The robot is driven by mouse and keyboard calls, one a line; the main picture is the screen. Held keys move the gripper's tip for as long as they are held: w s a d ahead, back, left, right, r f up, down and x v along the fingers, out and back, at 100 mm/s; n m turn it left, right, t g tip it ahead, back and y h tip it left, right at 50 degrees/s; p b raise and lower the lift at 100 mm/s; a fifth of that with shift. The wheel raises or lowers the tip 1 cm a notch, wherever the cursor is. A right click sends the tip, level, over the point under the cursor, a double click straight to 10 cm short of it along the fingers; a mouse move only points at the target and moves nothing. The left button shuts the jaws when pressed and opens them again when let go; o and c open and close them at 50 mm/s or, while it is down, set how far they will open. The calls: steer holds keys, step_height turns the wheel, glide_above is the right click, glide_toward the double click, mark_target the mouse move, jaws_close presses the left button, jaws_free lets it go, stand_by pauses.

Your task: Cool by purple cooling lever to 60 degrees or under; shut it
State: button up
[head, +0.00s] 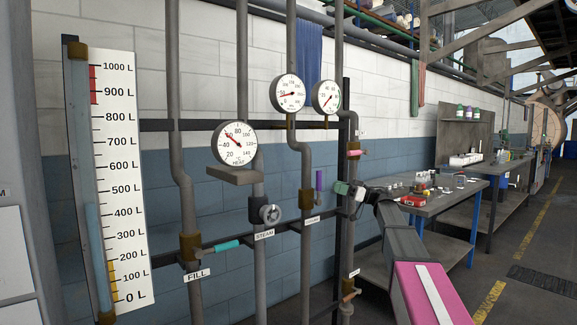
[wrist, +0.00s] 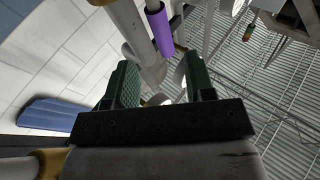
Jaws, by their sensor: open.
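The purple cooling lever (head: 320,181) stands upright, parallel to its grey pipe, above a brown valve body and a small label. The round heat gauge (head: 234,146) hangs to its left; its red needle points up-left, around the 60 mark, though the exact reading is hard to tell. My gripper (head: 347,190) is just right of the lever in the head view. In the wrist view my gripper (wrist: 160,80) has its two green fingers apart with nothing held. The purple lever (wrist: 161,30) shows beyond the fingertips, apart from them.
A teal fill lever (head: 227,245) lies crosswise at lower left, and a steam handwheel (head: 270,214) is between. A pink lever (head: 357,153) is above my gripper. Two small gauges (head: 291,93) (head: 327,97) hang above. A workbench (head: 440,200) with small items stands at right.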

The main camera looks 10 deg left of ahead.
mark_target(321, 175)
steer(key=s+r+m+t+h, duration=0.5)
steer(key=m+t+h, duration=0.1)
steer(key=t, duration=0.5)
steer(key=x, duration=1)
steer(key=shift+a+f, duration=0.2)
steer(key=shift+a, duration=0.3)
jaws_close()
